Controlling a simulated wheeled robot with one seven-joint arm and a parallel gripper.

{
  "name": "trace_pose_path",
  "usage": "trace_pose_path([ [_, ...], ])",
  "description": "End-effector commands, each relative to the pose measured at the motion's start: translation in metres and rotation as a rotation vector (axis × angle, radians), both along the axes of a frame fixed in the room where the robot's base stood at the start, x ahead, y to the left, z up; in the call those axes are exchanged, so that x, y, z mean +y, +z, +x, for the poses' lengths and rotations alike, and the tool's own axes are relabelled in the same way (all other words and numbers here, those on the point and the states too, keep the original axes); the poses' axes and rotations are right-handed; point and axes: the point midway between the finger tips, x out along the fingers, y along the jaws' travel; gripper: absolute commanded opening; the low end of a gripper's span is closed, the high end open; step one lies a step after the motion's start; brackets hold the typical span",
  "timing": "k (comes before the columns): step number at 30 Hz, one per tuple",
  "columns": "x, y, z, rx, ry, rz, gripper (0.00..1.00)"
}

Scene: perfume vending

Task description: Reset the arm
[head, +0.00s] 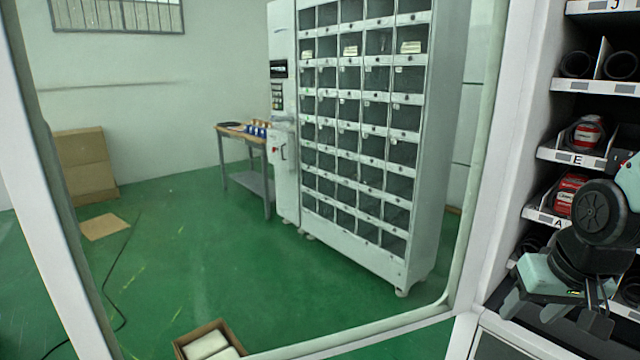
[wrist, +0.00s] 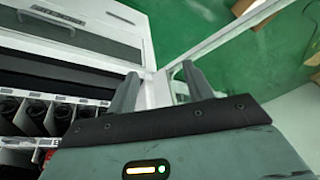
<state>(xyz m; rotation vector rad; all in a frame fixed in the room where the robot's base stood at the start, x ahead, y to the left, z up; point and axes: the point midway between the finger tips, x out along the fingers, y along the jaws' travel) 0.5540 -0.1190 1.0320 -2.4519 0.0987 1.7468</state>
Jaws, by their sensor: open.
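My gripper (head: 553,314) is at the lower right of the head view, beside the shelves of a vending machine. It points downward. In the wrist view its two dark fingers (wrist: 161,90) stand apart with nothing between them. My arm hides part of the lower shelves in the head view.
Shelf bins hold a red-and-white item (head: 587,133) at E and a red item (head: 570,192) at A. Black tubes (head: 577,65) sit above. A white door frame (head: 497,150) stands left of my arm. Beyond are a locker cabinet (head: 428,170), a table (head: 250,182) and cardboard boxes (head: 88,165).

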Motion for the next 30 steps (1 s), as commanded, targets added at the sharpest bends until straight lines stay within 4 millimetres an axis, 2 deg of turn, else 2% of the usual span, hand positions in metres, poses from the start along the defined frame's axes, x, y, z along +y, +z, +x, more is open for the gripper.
trace_pose_path([
  [1,0.0,-0.014,-0.023,0.072,0.085,-0.038,0.51],
  [2,-0.001,-0.02,-0.035,0.111,0.136,-0.061,0.51],
  [5,0.049,-0.014,-0.048,0.138,0.286,-0.059,0.51],
  [9,0.11,-0.007,-0.082,0.191,0.486,-0.064,0.51],
  [12,0.145,-0.003,-0.114,0.228,0.623,-0.077,0.51],
  [15,0.168,0.0,-0.142,0.262,0.731,-0.094,0.51],
  [18,0.178,0.002,-0.159,0.28,0.792,-0.105,0.51],
  [20,0.181,0.003,-0.164,0.284,0.809,-0.108,0.51],
  [30,0.181,0.003,-0.164,0.284,0.809,-0.108,0.51],
])
